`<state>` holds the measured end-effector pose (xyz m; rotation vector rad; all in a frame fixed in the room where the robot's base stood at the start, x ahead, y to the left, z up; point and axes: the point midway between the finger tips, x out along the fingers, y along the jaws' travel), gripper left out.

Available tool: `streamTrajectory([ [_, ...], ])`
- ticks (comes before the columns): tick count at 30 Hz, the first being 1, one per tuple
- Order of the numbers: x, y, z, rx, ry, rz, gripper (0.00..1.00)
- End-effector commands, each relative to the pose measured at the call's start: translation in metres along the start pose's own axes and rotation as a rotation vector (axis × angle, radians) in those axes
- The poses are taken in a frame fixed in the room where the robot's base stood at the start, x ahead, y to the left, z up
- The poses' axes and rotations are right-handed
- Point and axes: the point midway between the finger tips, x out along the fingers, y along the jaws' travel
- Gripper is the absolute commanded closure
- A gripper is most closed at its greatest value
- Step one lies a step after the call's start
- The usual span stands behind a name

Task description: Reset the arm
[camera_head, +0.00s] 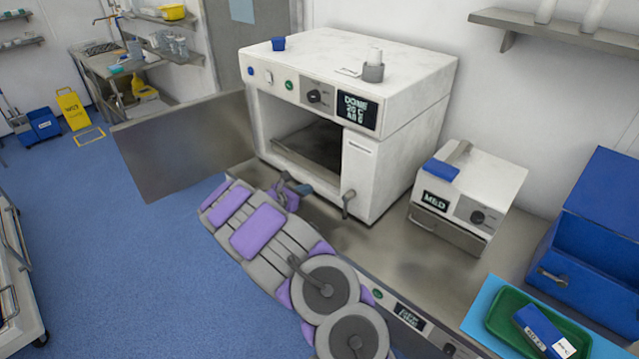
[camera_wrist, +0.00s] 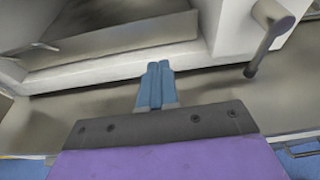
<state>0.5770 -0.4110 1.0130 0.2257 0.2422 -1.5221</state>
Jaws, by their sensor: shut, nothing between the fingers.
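My gripper (camera_wrist: 157,84) shows in the wrist view as two blue-grey fingers pressed together, with nothing between them. In the head view my gripper (camera_head: 299,188) is small and partly hidden by my arm, at the front of the white oven-like machine (camera_head: 420,75). My arm (camera_head: 250,225), grey with purple panels, reaches from the bottom of the picture towards the machine's opening. The fingers point at the machine's lower front edge, over the metal counter.
The machine's door (camera_head: 185,145) stands open to the left, and a tray (camera_head: 312,148) lies inside. A handle (camera_head: 348,203) sticks out at its front right. A smaller machine (camera_head: 470,195), blue box (camera_head: 590,245) and green tray (camera_head: 497,318) stand to the right. Blue floor is free at left.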

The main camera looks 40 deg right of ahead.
Motion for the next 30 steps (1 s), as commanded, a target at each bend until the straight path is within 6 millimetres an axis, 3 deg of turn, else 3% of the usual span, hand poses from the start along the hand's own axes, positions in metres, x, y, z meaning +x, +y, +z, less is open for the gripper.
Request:
streamTrajectory([
  [3,-0.021,0.002,0.003,0.002,0.001,0.004,1.0],
  [7,-0.032,0.002,0.001,0.003,0.006,0.003,1.0],
  [20,-0.042,-0.003,0.004,0.016,0.005,-0.008,1.0],
  [25,-0.057,-0.03,0.042,0.138,0.0,-0.078,1.0],
  [30,-0.079,-0.079,0.086,0.35,0.023,-0.195,1.0],
])
